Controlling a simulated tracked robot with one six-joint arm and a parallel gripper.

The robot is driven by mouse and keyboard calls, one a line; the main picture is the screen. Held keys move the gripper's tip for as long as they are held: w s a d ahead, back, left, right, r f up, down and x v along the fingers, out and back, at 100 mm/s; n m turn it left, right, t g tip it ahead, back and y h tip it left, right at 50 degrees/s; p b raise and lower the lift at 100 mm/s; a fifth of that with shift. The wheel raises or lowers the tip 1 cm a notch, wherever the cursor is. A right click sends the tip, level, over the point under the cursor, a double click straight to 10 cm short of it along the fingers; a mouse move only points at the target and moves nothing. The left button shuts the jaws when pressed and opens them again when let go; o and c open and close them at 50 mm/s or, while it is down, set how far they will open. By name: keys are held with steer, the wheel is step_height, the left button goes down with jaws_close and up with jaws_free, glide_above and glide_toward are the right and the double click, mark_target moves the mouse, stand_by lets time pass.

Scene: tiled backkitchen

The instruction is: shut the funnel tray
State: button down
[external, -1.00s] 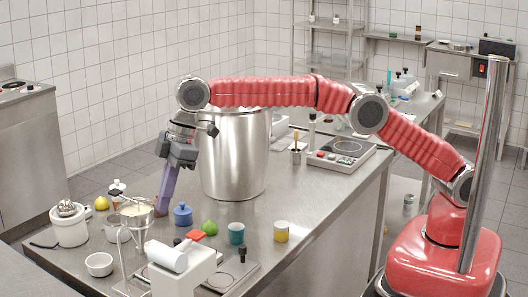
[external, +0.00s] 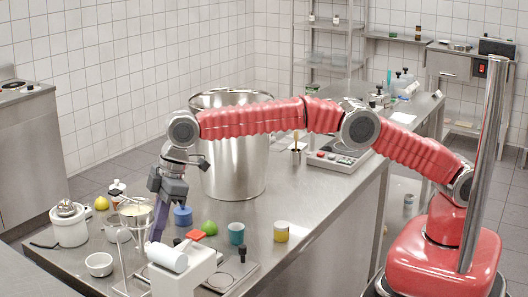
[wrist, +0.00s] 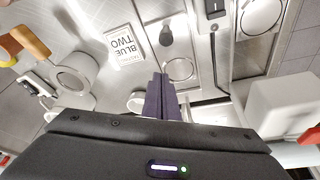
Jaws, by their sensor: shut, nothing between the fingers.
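A metal funnel (external: 135,212) with pale contents in its mouth sits in a thin wire stand at the front left of the steel counter. I cannot make out a separate tray for certain, or how far it stands open. My gripper (external: 155,235) points down just right of the funnel, behind the white device; its purple fingers are together and empty. Its tips are partly hidden in the external view, so I cannot tell whether they touch anything. The wrist view shows the closed fingers (wrist: 160,82) over steel plates and round metal parts.
A white device (external: 182,272) with a red part stands close in front of my gripper. A blue pot (external: 183,215), a green fruit (external: 210,228), a teal cup (external: 236,233) and a yellow cup (external: 281,231) stand to the right. A large steel pot (external: 233,160) stands behind.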

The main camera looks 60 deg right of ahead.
steer(key=shift+x, duration=1)
steer(key=shift+s+d+r, duration=0.15)
steer(key=shift+d, duration=0.2)
steer(key=shift+s+d, duration=0.4)
steer(key=shift+d, duration=0.35)
steer(key=shift+s+d, duration=0.35)
steer(key=shift+d, duration=0.4)
steer(key=d, duration=0.7)
steer(key=shift+d+f, duration=0.2)
steer(key=shift+d, duration=0.1)
